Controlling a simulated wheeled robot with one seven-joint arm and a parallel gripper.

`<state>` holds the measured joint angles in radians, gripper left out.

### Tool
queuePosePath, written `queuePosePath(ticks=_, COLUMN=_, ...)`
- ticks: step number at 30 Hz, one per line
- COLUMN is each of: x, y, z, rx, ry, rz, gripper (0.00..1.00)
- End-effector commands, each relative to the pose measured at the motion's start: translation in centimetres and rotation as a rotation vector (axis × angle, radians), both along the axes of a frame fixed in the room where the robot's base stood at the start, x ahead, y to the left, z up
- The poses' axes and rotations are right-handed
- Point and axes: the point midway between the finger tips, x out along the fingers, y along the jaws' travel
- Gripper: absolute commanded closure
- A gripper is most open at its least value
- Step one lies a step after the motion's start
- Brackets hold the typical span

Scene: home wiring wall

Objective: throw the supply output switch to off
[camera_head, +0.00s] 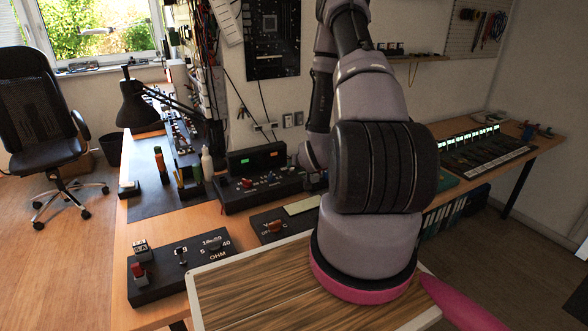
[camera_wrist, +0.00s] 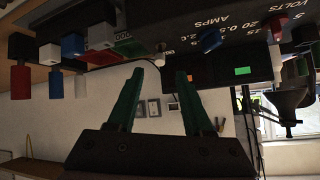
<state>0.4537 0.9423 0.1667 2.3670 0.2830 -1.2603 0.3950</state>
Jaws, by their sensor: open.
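The power supply (camera_head: 262,190) is a dark sloped box with a green and an orange display behind it, in the middle of the head view. In the wrist view its panel (camera_wrist: 190,35) appears upside down, with VOLTS and AMPS scales and a blue knob (camera_wrist: 211,39). In the head view my arm hides the gripper.
Red, white and blue posts (camera_wrist: 60,70) stand left of the fingers in the wrist view. An OHM box (camera_head: 180,268) with a red switch and a box with an orange knob (camera_head: 275,227) lie in front of the supply. A desk lamp (camera_head: 135,105) stands behind left.

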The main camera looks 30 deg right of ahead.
Motion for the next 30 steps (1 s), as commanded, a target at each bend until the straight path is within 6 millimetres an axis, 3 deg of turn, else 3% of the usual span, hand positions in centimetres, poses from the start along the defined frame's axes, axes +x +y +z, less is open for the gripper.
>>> queuePosePath(ticks=3, x=-1.6, y=0.3, z=1.2, rx=0.0, ry=0.001, rz=0.0, gripper=0.49)
queuePosePath(ticks=9, x=-2.8, y=0.5, z=2.2, rx=0.001, ry=0.0, rz=-0.002, gripper=0.49)
queuePosePath(ticks=30, x=-2.9, y=0.5, z=2.2, rx=0.001, ry=0.0, rz=-0.001, gripper=0.49)
